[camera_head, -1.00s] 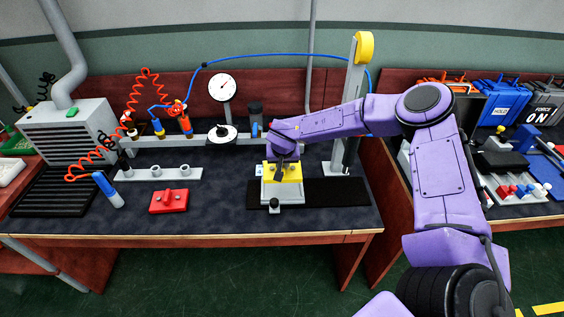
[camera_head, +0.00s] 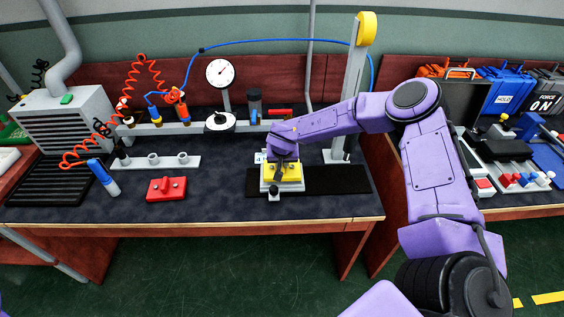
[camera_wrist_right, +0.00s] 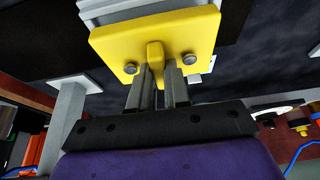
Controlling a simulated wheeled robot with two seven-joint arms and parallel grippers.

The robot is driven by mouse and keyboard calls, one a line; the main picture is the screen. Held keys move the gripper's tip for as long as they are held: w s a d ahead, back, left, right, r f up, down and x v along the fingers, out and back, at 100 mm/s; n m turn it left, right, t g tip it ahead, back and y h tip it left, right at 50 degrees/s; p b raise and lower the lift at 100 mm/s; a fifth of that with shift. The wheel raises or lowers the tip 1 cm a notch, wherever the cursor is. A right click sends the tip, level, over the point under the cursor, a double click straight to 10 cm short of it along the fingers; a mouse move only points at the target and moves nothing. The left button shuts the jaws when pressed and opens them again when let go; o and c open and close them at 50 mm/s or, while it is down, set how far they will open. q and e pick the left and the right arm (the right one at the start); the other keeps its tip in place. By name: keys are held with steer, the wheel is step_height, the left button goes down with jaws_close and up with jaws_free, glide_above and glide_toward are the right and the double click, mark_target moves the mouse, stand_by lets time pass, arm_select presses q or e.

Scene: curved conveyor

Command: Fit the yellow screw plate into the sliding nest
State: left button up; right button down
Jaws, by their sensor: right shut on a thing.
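The yellow screw plate (camera_head: 291,172) sits at the grey sliding nest (camera_head: 268,187) on the bench, right of centre in the head view. In the right wrist view the plate (camera_wrist_right: 192,28) shows two screws and a raised middle tab, with part of the grey nest (camera_wrist_right: 118,10) behind it. My right gripper (camera_wrist_right: 160,72) is shut on that tab; in the head view the gripper (camera_head: 280,170) is over the plate. Whether the plate is fully seated in the nest cannot be told. My left gripper is not in view.
The nest is on a black track (camera_head: 335,180) running right. A red plate (camera_head: 166,189) and a grey three-socket rail (camera_head: 170,162) are to the left. A grey post (camera_head: 350,95) with a yellow top stands behind right. The front middle of the bench is clear.

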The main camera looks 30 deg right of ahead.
steer(key=shift+p, duration=0.4)
stand_by(0.6)
steer(key=shift+p, duration=0.3)
stand_by(0.4)
steer(key=shift+r+p, duration=0.1)
steer(key=shift+p, duration=0.25)
steer(key=shift+f+b, duration=0.75)
steer(key=shift+f, duration=0.5)
